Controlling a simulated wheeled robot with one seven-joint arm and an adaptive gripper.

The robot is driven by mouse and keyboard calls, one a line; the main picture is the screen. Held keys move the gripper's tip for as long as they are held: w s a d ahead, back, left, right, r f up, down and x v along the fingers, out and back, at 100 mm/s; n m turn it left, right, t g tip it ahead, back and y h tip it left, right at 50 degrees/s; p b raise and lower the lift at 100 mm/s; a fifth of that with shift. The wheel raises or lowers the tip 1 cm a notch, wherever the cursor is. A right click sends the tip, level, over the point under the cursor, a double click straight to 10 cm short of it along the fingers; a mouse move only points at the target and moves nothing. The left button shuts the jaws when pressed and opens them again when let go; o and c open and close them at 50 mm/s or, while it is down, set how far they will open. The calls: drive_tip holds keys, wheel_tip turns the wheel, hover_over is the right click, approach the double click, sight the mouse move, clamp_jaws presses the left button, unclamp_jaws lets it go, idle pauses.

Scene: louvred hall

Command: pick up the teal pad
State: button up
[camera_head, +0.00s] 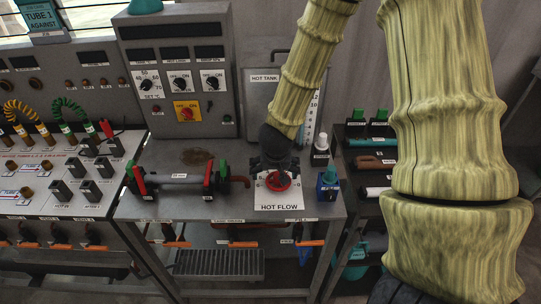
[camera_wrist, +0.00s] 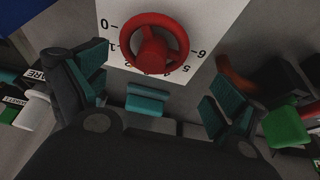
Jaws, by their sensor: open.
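A small teal block (camera_wrist: 147,99), which looks like the teal pad, lies on the grey bench just beside the white dial card in the wrist view. It sits between my two fingers in that picture, with no visible contact. My gripper (camera_head: 276,163) is open and points down over the bench near the red handwheel (camera_head: 278,181). Its dark fingers with teal inner faces also show in the wrist view (camera_wrist: 156,88). In the head view the block cannot be made out; my gripper and arm cover that area.
The red handwheel (camera_wrist: 154,43) stands on the HOT FLOW card (camera_head: 279,206) close to my gripper. A hose with red and green handles (camera_head: 180,180) lies left; a white bottle (camera_head: 320,152) and blue bottle (camera_head: 328,184) stand right. The hot tank (camera_head: 262,100) is behind.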

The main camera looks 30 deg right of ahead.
drive_tip(key=shift+b+x, duration=0.55)
drive_tip(key=shift+x, duration=0.4)
drive_tip(key=shift+w+a, duration=0.1)
drive_tip(key=shift+w, duration=0.05)
drive_tip(key=w+d+p, duration=0.1)
drive_tip(key=w, duration=0.1)
drive_tip(key=w+d+p, duration=0.1)
drive_tip(key=w+d, duration=0.1)
drive_tip(key=shift+w, duration=0.3)
drive_tip(key=w+d+p, duration=0.1)
drive_tip(key=w+d, duration=0.1)
drive_tip(key=w, duration=0.1)
drive_tip(key=w+d+p, duration=0.1)
drive_tip(key=w, duration=0.1)
drive_tip(key=shift+w+d+r+p, duration=0.1)
drive_tip(key=shift+p, duration=0.2)
drive_tip(key=shift+x, duration=0.85)
drive_tip(key=c, duration=1.1)
